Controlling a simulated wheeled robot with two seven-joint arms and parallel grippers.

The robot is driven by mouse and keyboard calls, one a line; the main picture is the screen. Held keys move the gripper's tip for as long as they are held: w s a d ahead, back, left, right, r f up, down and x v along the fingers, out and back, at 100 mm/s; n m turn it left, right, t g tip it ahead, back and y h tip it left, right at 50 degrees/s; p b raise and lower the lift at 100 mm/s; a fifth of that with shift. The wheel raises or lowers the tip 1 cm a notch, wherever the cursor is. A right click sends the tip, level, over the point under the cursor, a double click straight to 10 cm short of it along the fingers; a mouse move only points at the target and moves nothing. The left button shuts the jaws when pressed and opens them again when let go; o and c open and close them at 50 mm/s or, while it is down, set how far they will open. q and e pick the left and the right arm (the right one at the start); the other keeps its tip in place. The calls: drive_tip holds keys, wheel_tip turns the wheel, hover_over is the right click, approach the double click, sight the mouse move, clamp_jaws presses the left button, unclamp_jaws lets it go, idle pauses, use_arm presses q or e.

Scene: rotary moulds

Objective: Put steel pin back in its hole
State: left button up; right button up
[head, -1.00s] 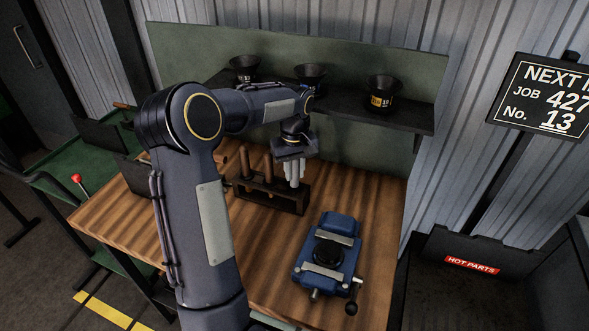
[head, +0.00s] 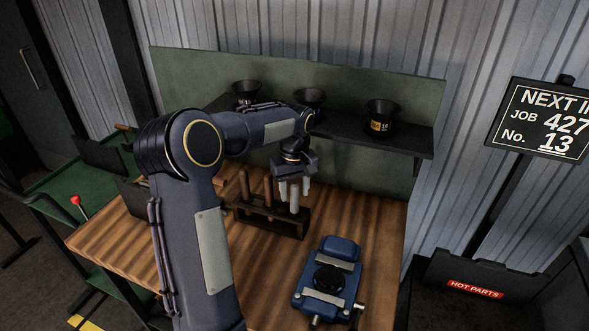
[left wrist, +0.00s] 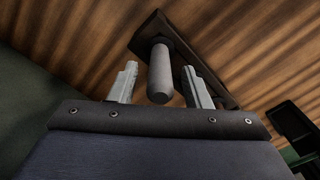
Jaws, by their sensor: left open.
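The grey steel pin (head: 294,201) stands upright in the right end of the dark rack (head: 272,222) on the wooden bench. My left gripper (head: 294,190) is open above that end of the rack, pointing down, with one finger on each side of the pin's top. In the left wrist view the round-ended pin (left wrist: 160,77) shows between the two spread fingers (left wrist: 160,86), with a gap on both sides. Its lower end meets the rack (left wrist: 152,32); the hole itself is hidden. My right gripper is out of view.
Brown wooden-handled tools (head: 245,186) stand in the rack left of the pin. A blue vise (head: 340,249) sits at the front right of the bench. Black funnel-shaped cups (head: 382,112) stand on the shelf behind. Bare bench top lies right of the rack.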

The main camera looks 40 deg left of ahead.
use_arm(q)
wheel_tip(320, 180, up, 11)
drive_tip(key=shift+f, duration=0.1)
drive_tip(key=s+d+r+m+t+h, duration=0.1)
drive_tip(key=s+d+m+t, duration=0.2)
drive_tip(key=s+d+m, duration=0.6)
drive_tip(key=s+d+f+t+h, duration=0.1)
drive_tip(key=s+d+f, duration=0.1)
drive_tip(key=s, duration=0.3)
drive_tip(key=s+d+f+h, duration=0.1)
drive_tip(key=s+d+f, duration=0.2)
drive_tip(key=s+d, duration=0.2)
drive_tip(key=s+d+f+m+t, duration=0.1)
drive_tip(key=s+d+f, duration=0.2)
drive_tip(key=s+d, duration=0.1)
drive_tip(key=shift+s+t+h, duration=0.3)
drive_tip(key=shift+s+h, duration=0.1)
drive_tip(key=shift+s, duration=0.5)
